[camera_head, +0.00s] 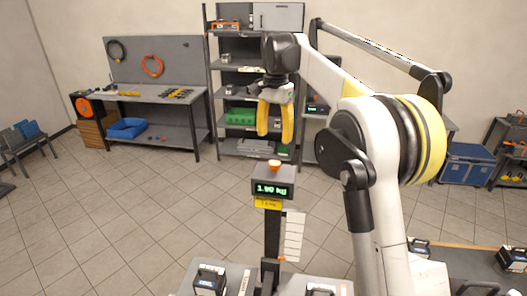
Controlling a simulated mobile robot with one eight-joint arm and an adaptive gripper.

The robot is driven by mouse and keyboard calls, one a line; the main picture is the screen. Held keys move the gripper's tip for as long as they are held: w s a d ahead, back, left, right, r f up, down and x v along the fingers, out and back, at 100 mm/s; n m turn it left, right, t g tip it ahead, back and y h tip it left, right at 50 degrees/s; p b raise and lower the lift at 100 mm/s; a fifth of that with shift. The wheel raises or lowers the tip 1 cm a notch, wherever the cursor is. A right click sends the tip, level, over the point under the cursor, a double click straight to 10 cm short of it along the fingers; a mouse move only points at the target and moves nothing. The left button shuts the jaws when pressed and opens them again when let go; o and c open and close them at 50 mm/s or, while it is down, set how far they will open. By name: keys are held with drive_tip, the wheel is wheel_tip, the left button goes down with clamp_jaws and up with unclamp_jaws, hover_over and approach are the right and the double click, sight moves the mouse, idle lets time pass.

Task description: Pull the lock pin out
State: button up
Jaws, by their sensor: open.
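An orange knob (274,164) sits on top of a grey display box (273,184) on a dark post. I cannot tell for certain whether this knob is the lock pin; no other pin shows clearly. The display has green lit digits that seem to read 1.00 kg, and a yellow label hangs below it. My gripper (275,136) points down with its two yellow fingers apart and nothing between them. In the picture it is just above the knob, and a gap shows between the fingertips and the knob.
The post rises from a grey surface (235,270) at the bottom, which bears a black boxy device (210,280). A table with similar devices (512,258) is at lower right. Behind are a workbench (165,98), a shelf rack and a blue case (466,165).

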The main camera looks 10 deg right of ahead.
sight(275, 162)
wheel_tip(275, 162, down, 10)
drive_tip(key=shift+s+d+f+p, duration=0.1)
drive_tip(key=shift+f+p, duration=0.1)
drive_tip(key=shift+p, duration=0.35)
clamp_jaws()
